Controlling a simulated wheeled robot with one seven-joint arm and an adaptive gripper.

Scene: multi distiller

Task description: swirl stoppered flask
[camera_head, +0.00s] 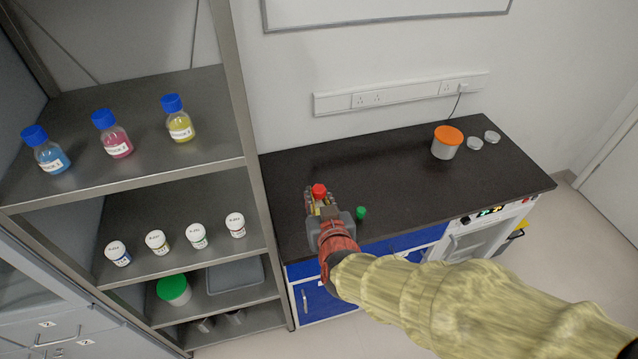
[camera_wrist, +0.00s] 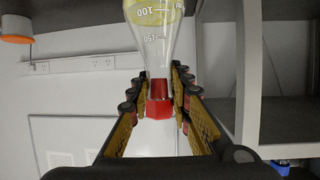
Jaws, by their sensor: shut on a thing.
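A clear glass flask (camera_wrist: 158,45) with volume marks and yellow liquid fills the upper middle of the wrist view, which looks upside down. Its red stopper (camera_wrist: 159,103) sits in the neck. My gripper (camera_wrist: 159,88) is shut on the flask's neck, with one finger on each side. In the head view the red stopper (camera_head: 319,190) shows at the tip of my gripper (camera_head: 321,203), over the left part of the dark counter (camera_head: 400,175). The flask's body is mostly hidden there by the gripper, so I cannot tell its height over the counter.
A small green cap or stopper (camera_head: 361,212) is on the counter right of my gripper. An orange-lidded jar (camera_head: 447,143) and two pale round lids (camera_head: 475,143) are at the counter's far right. A metal shelf (camera_head: 130,180) with several bottles and jars stands close on the left.

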